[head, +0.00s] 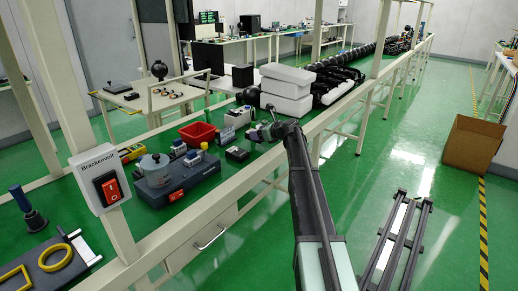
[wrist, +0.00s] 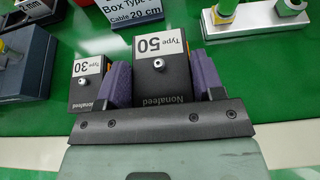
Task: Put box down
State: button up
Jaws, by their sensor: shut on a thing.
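My gripper (wrist: 162,88) has its two purple finger pads on either side of a dark box marked "Type 50" (wrist: 163,72), and is shut on it. A smaller dark box marked "Type 30" (wrist: 88,88) is just left of the left pad in the wrist view. The green surface shows around both boxes. I cannot tell if the held box touches it. In the head view my gripper (head: 266,131) is over the long workbench, at the end of my arm. The held box is not clearly made out there.
A sign reading "Cable 20 cm" (wrist: 136,13) stands beyond the boxes. A red bin (head: 198,133), a grey device with a metal pot (head: 155,168) and white foam blocks (head: 287,82) are on the bench. A cardboard box (head: 473,143) sits on the floor at right.

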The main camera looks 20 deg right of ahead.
notch_tip(320, 180, down, 4)
jog(key=b, duration=0.3)
jog(key=shift+f, duration=0.1)
jog(key=shift+r, duration=0.3)
jog(key=shift+f, duration=0.2)
jog(key=o, duration=1)
jog(key=shift+r, duration=0.2)
jog(key=shift+s+d+r+p, duration=0.15)
jog(key=shift+s+r+p, duration=0.1)
jog(key=shift+p, duration=0.2)
jog(key=p+v, duration=0.4)
jog(key=v, duration=0.7)
jog(key=shift+o, duration=0.4)
jog(key=shift+s+d, duration=0.1)
jog(key=shift+d, duration=0.05)
